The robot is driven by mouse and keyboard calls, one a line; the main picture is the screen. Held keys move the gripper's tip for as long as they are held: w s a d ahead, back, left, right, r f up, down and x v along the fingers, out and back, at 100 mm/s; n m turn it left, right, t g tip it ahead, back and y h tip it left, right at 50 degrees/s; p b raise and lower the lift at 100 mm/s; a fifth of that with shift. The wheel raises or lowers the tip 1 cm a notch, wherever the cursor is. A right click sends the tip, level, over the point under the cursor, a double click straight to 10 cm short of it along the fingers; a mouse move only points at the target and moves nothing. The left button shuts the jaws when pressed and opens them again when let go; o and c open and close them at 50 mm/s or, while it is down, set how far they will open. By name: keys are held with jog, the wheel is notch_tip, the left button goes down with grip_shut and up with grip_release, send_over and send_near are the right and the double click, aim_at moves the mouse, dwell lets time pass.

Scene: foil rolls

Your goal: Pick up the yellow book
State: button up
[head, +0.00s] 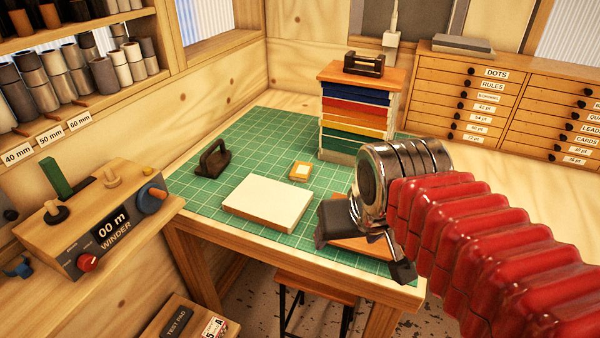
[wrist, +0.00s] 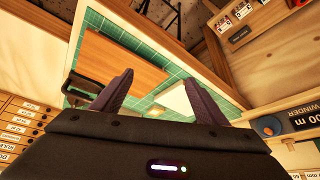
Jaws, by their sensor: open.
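A stack of coloured, book-like layers stands at the back of the green mat in the head view. A yellow layer (head: 353,122) lies in its middle, between orange and green ones, under a wooden board (head: 362,73). A dark metal tool (head: 364,64) sits on that board. My gripper (head: 362,258) is open and empty, low over the front right of the mat, well apart from the stack. In the wrist view my gripper (wrist: 158,77) points at a brown board (wrist: 120,62) and bare mat. The stack is not visible there.
A white-topped block (head: 267,203), a small yellowish block with a pale label (head: 300,171) and a black handled tool (head: 212,160) rest on the green mat (head: 255,133). A winder (head: 95,225) stands left. Drawers (head: 485,95) line the back right. The mat's back left is clear.

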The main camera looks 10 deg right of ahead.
jog(key=w+a+r+m, duration=0.1)
jog(key=w+r, duration=0.1)
jog(key=w, duration=0.8)
jog(key=w+r+m, duration=0.1)
jog(key=w+r, duration=0.1)
jog(key=w, duration=0.7)
jog(key=w+a+f+m+h, duration=0.1)
jog(key=w+f, duration=0.1)
jog(key=w, duration=0.6)
jog(key=w+a+f+m+g, duration=0.1)
jog(key=w+f, duration=0.2)
jog(key=w, duration=0.6)
jog(key=shift+a+m+h, duration=0.2)
jog(key=shift+m+h, duration=0.1)
jog(key=shift+h, duration=0.1)
jog(key=shift+w+f, duration=0.1)
jog(key=shift+f, duration=0.05)
send_over(301, 169)
jog(key=s+a, duration=0.2)
jog(key=shift+s+d+f, duration=0.1)
jog(key=shift+f, duration=1.9)
jog(key=shift+s+d+f, duration=0.1)
jog(key=shift+f, duration=1.85)
jog(key=shift+x, duration=2.6)
jog(key=shift+s+d, duration=0.1)
